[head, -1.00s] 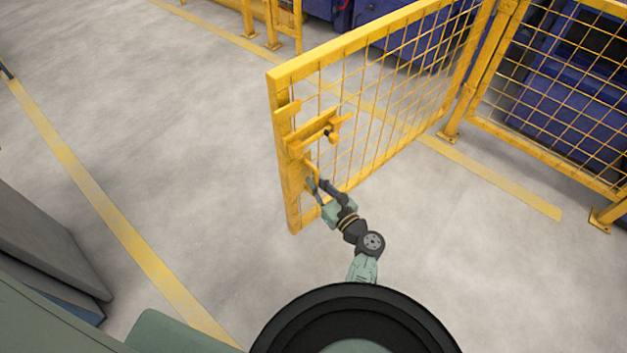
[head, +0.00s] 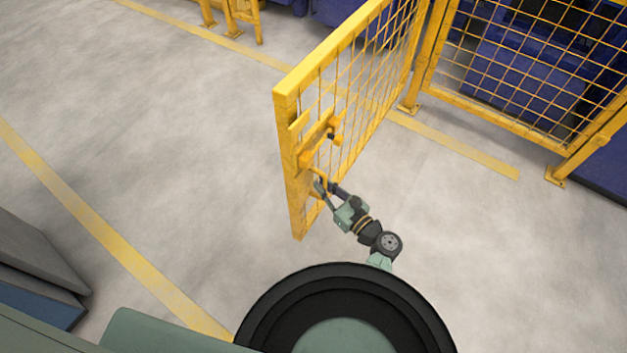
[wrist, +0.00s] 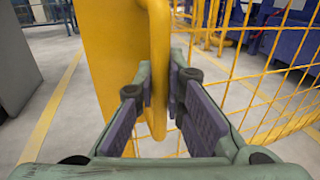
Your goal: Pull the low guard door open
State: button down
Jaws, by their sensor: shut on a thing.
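The low guard door (head: 350,80) is a yellow frame with wire mesh. It stands swung out from the fence line, its free edge toward me. A yellow latch (head: 320,140) sits on its frame above my gripper. My gripper (head: 322,187) is at the door's free edge, low on the frame. In the wrist view my gripper (wrist: 160,90) is shut on the door's yellow handle (wrist: 158,50), a vertical bar with one finger pad on each side. The door's edge post (wrist: 110,60) is just left of the handle.
A fixed yellow mesh fence (head: 520,80) stands at the right, with blue machinery (head: 530,60) behind it. A grey cabinet (head: 35,260) is at the lower left. The floor left of the door is clear, with yellow lines (head: 100,225).

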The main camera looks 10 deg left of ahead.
jog(key=shift+s+d, duration=0.3)
jog(key=shift+d, duration=0.55)
jog(key=shift+s+d, duration=0.3)
jog(key=shift+d, duration=0.55)
jog(key=shift+f, duration=0.1)
jog(key=c, duration=1.8)
grip_release()
jog(key=shift+o, duration=0.7)
jog(key=shift+d, duration=0.15)
jog(key=v, duration=1.1)
jog(key=shift+s+d, duration=0.2)
jog(key=shift+d, duration=0.15)
